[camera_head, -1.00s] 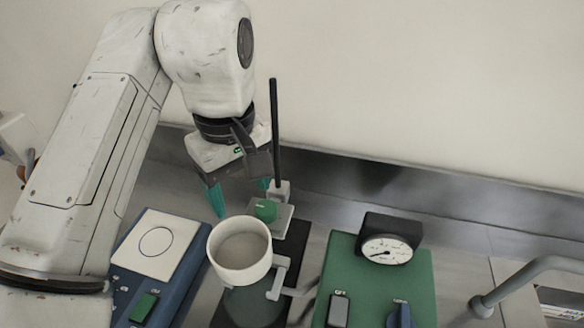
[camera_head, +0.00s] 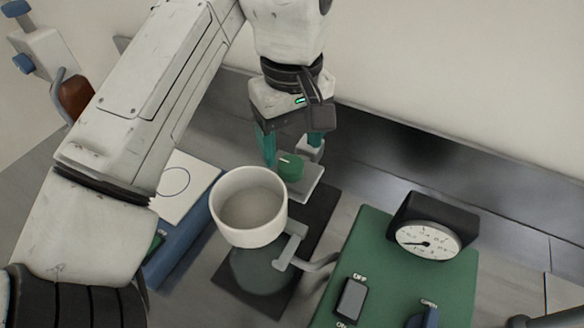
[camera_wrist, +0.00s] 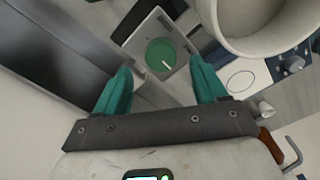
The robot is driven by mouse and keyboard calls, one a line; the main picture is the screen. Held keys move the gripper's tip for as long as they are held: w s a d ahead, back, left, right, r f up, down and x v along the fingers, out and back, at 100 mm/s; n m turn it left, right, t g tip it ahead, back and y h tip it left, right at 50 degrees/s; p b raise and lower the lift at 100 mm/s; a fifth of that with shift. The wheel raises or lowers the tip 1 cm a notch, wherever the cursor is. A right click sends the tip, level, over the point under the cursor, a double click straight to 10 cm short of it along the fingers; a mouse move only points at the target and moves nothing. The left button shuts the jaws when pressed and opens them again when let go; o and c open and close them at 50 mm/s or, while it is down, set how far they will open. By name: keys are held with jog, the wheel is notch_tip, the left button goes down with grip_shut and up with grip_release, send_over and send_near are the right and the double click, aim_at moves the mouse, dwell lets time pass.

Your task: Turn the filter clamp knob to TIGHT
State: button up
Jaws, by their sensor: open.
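The green round knob (camera_head: 291,167) with a white pointer line sits on a light grey plate (camera_head: 310,186) behind the white funnel cup (camera_head: 248,236). No lettering by it is legible. In the wrist view the knob (camera_wrist: 160,55) shows between my fingertips, its line pointing toward the lower right. My gripper (camera_head: 292,154) has teal fingers and is open, one finger to each side of the knob in the picture. In the wrist view my gripper (camera_wrist: 161,66) is empty. I cannot tell whether either finger touches the knob.
A green box (camera_head: 375,270) with a dial gauge (camera_head: 428,240), a rocker switch (camera_head: 351,298) and a blue knob (camera_head: 430,316) stands to the right. A blue device with a white top (camera_head: 187,190) stands left. The funnel cup is close in front of the knob.

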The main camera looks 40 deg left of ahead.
aim_at(291, 164)
jog(key=shift+f+b, duration=1.65)
jog(key=shift+f, duration=0.5)
jog(key=shift+c, duration=0.2)
jog(key=c, duration=1)
